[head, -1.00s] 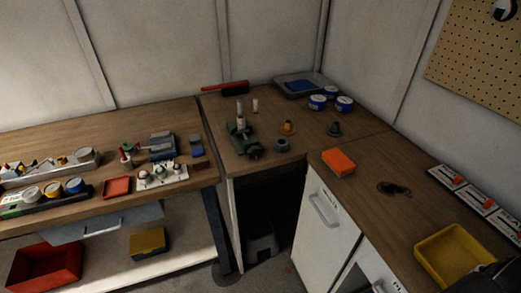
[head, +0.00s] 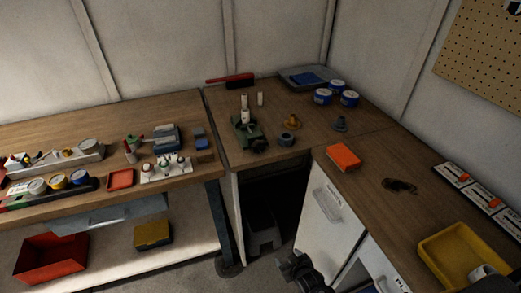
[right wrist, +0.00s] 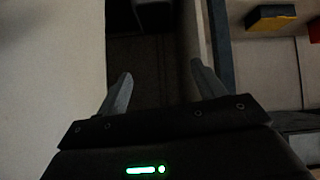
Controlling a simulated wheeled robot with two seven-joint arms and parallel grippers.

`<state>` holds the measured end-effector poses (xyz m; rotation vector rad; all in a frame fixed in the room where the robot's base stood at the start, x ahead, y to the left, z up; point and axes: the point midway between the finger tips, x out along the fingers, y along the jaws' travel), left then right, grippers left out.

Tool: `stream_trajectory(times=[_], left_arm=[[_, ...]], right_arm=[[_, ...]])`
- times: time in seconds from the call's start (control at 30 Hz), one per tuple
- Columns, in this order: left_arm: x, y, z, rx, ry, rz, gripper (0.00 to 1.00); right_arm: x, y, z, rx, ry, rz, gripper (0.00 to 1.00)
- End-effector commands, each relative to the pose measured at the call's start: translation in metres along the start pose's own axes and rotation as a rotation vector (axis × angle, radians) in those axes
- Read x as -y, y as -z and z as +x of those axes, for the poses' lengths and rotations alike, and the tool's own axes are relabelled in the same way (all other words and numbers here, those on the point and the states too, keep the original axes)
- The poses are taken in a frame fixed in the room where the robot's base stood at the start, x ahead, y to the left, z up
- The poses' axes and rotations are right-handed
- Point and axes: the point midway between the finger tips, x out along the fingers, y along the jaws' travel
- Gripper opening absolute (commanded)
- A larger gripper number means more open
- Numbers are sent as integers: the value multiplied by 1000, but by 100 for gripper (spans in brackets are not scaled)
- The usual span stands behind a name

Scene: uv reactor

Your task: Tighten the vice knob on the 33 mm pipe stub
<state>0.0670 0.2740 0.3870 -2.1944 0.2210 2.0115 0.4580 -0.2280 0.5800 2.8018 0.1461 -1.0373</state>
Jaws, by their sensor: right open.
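The green vice (head: 248,130) stands on the corner bench, near its front edge. A white pipe stub (head: 244,103) stands upright in it. A dark knob (head: 260,145) shows low at the vice's front; its threads and the jaw gap are too small to make out. My right gripper (head: 300,272) is low in front of the cabinets, well below and apart from the vice. In the right wrist view, its two grey fingers (right wrist: 160,78) are spread with nothing between them. The vice is not in that view. My left gripper is not in view.
A grey ring-shaped part (head: 286,139), an orange-yellow part (head: 292,122) and another white stub (head: 260,99) stand near the vice. An orange block (head: 343,157) and a yellow tray (head: 458,252) are on the right counter. A dark opening (head: 268,205) lies under the bench corner.

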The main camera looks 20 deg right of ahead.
Motion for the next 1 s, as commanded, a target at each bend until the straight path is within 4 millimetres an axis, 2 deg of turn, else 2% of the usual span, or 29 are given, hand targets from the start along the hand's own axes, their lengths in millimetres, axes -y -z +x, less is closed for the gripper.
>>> stream_trajectory(times=[0.03,0.07,0.1,0.2,0.3,0.33,0.43,0.5,0.6,0.77,1.0], left_arm=[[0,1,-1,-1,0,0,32],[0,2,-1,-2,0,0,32],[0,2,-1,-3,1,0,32],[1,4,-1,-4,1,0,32],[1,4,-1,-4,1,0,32],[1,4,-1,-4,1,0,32],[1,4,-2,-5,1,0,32],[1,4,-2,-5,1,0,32],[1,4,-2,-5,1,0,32],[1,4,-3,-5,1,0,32],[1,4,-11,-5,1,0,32]], right_arm=[[-4,66,-2,-115,-11,11,69],[-6,101,-5,-179,-17,18,69],[-9,145,-13,-259,-24,29,69],[-16,237,-42,-436,-37,57,69],[-20,301,-74,-568,-42,81,69],[-22,315,-82,-599,-44,87,69],[-24,347,-104,-672,-45,102,69],[-26,358,-112,-699,-45,108,69],[-26,364,-116,-713,-45,111,69],[-27,368,-112,-712,-46,111,69],[-30,395,-83,-712,-47,111,69]])
